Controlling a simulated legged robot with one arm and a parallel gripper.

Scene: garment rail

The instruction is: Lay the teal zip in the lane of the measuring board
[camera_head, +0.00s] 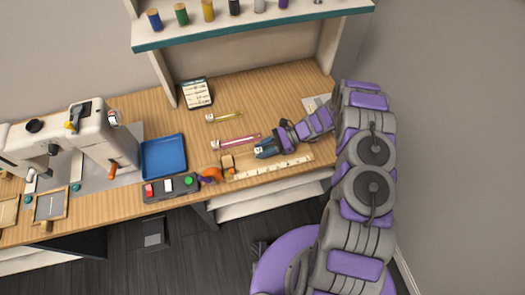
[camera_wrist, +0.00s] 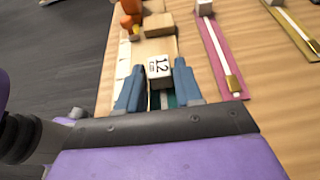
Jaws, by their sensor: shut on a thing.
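The teal zip (camera_wrist: 170,101) shows as a narrow strip between my fingers, with a pale block marked "12 cm" (camera_wrist: 159,69) at its end. My gripper (camera_wrist: 158,66) is shut on it; the gripper also shows in the head view (camera_head: 262,151). Most of the zip is hidden by my gripper and arm. The measuring board (camera_head: 277,169) is a pale strip with tick marks along the table's front edge. My gripper is just behind the board in the head view. The board also shows left of my fingers in the wrist view (camera_wrist: 121,72). I cannot tell whether the zip touches the board.
A pink zip (camera_head: 237,141) and a yellow zip (camera_head: 226,117) lie behind. A wooden block (camera_head: 228,162) and an orange object (camera_head: 209,174) stand at the board's left end. Further left are a blue tray (camera_head: 163,157), a button box (camera_head: 170,188) and a sewing machine (camera_head: 97,140).

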